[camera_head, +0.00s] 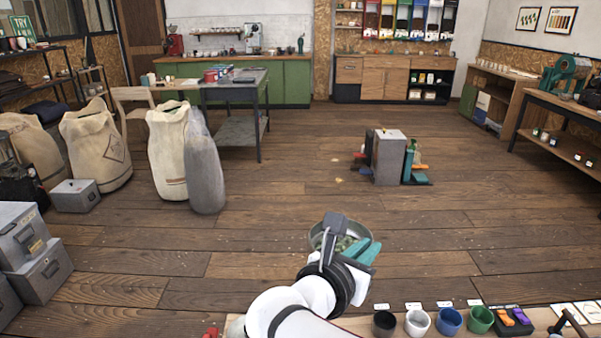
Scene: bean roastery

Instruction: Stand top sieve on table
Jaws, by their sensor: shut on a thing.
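A round metal sieve (317,235) with greenish contents shows just beyond my gripper (347,246). My gripper is shut on the sieve at its near side. The dark gripper body and teal parts cover much of the sieve, so the exact grip and anything under the sieve are hidden. The sieve appears over the floor side, beyond the table (545,318), whose wooden top shows along the bottom right edge. I cannot tell its height, or whether a second sieve is there.
On the table stand a black cup (384,324), a white cup (418,323), a blue cup (449,321), a green cup (480,320) and a dark tray (513,327) with orange and purple items. Grey boxes (40,272) stand at left.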

